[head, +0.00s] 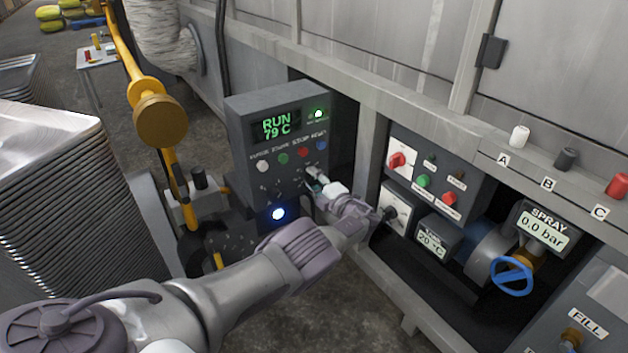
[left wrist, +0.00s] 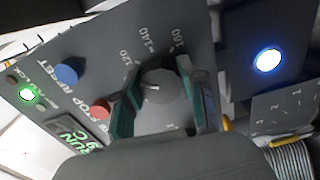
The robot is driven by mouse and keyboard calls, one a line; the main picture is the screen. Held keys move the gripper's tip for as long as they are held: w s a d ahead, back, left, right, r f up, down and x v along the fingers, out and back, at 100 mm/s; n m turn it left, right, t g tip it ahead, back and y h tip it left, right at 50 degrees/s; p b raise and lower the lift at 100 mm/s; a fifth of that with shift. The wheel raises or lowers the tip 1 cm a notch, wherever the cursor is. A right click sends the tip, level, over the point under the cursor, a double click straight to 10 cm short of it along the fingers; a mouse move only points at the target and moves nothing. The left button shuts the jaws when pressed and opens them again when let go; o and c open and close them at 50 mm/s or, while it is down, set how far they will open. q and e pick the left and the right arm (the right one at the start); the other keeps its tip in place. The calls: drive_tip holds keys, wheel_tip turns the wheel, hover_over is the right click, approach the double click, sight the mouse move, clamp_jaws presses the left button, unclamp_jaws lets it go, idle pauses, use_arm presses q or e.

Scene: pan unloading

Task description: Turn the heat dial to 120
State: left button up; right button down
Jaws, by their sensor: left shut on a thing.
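The heat dial (left wrist: 160,93) is a round grey knob with a short white mark, on the front of a dark control box (head: 240,140). My left gripper (left wrist: 162,92) is shut on the dial, with one green-edged finger on each side of it. The white mark points leftward in the left wrist view, below the printed 120; its exact reading is hard to tell. Printed 140 and 160 show above the dial. In the head view my left gripper (head: 317,180) reaches the box's lower right and hides most of the dial. My right gripper is out of view.
The box display (head: 277,127) reads RUN 79 C. A row of buttons, including a red one (head: 303,152) and a blue one (head: 321,145), sits above the dial. A lit blue-white lamp (head: 278,214) is below. Another switch panel (head: 440,165) stands to the right.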

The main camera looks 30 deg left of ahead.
use_arm(q)
drive_tip(key=shift+f+m, duration=0.15)
drive_tip(key=shift+m, duration=0.65)
drive_tip(key=shift+d, duration=0.1)
drive_tip(key=o, duration=1.1)
drive_tip(key=shift+o, duration=0.2)
